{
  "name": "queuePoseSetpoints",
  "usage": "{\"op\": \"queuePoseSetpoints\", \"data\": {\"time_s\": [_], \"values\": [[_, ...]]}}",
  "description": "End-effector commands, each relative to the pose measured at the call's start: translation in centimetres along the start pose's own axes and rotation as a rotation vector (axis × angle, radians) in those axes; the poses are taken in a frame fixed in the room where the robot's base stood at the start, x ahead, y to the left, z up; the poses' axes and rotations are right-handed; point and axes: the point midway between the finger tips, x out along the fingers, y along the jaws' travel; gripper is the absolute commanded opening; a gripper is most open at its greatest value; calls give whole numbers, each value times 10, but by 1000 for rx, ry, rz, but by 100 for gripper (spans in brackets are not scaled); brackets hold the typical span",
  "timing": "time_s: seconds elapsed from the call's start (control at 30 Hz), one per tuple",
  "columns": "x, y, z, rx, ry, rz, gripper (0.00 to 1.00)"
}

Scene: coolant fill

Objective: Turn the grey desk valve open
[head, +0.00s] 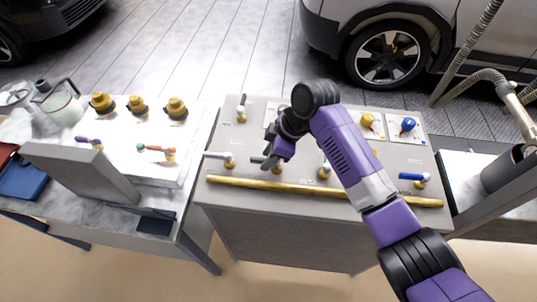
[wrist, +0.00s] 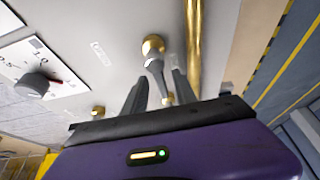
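The valve at my gripper has a brass body (wrist: 153,46) and a grey lever (wrist: 156,75), seen in the wrist view. In the head view its lever (head: 259,159) shows just left of the fingers, on the grey desk (head: 300,238). My gripper (head: 272,160) is low over this valve. In the wrist view the two dark fingers of my gripper (wrist: 160,84) stand on either side of the lever, with gaps visible, so it looks open around it. Whether a finger touches the lever is unclear.
A valve with a pale lever (head: 217,155) stands to the left, a green-lever valve (head: 325,170) to the right and a blue-lever valve (head: 413,177) farther right. A brass pipe (head: 235,182) runs along the front. A black dial (wrist: 32,85) shows in the wrist view.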

Motion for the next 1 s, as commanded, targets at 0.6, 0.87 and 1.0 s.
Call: {"op": "queuePoseSetpoints", "data": {"time_s": [0.6, 0.87, 1.0], "values": [[0, 0, 0, 0, 0, 0, 0], [-1, 0, 0, 0, 0, 0, 0], [-1, 0, 0, 0, 0, 0, 0]]}}
